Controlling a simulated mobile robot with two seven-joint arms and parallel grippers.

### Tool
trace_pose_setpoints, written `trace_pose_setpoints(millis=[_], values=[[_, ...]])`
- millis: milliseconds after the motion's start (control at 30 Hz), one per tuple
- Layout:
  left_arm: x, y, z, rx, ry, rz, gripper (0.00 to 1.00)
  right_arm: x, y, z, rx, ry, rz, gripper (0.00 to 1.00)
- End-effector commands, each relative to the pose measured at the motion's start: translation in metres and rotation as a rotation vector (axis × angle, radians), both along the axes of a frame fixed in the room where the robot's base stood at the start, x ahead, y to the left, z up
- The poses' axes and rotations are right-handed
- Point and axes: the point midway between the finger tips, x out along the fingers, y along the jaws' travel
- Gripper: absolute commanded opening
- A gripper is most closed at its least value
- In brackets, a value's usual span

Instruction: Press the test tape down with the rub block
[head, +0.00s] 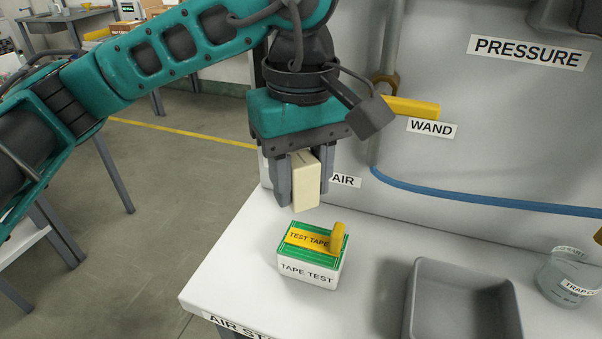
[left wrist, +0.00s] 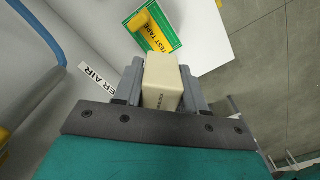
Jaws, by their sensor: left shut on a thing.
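My left gripper (head: 299,190) is shut on a cream rub block (head: 306,179) and holds it upright in the air above and behind the tape test block. The rub block also shows between the fingers in the left wrist view (left wrist: 161,82). The yellow test tape (head: 308,238) lies across the green top of the white block labelled TAPE TEST (head: 309,272). The tape's right end curls up. The tape (left wrist: 152,36) also shows beyond the rub block in the left wrist view. My right gripper is not in view.
The block stands on a white bench (head: 240,270) near its left edge. A grey tray (head: 462,305) and a clear beaker (head: 568,278) stand to the right. Behind is a grey panel with a blue hose (head: 480,204) and a yellow wand handle (head: 412,107).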

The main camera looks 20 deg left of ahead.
Motion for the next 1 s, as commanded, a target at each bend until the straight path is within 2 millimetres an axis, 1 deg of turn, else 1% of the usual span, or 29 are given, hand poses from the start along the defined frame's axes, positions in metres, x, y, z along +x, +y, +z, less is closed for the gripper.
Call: trace_pose_setpoints(millis=[400,533,667,1000], values=[[0.0,0.0,-0.042,-0.001,0.001,0.0,0.1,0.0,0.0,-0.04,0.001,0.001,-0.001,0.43],[0.0,0.0,-0.053,-0.001,0.001,0.0,0.1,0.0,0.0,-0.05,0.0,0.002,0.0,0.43],[0.0,0.0,-0.057,-0.001,0.001,0.0,0.1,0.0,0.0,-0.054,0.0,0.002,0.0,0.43],[0.0,0.0,-0.056,-0.001,0.001,0.0,0.1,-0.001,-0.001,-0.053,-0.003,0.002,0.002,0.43]])
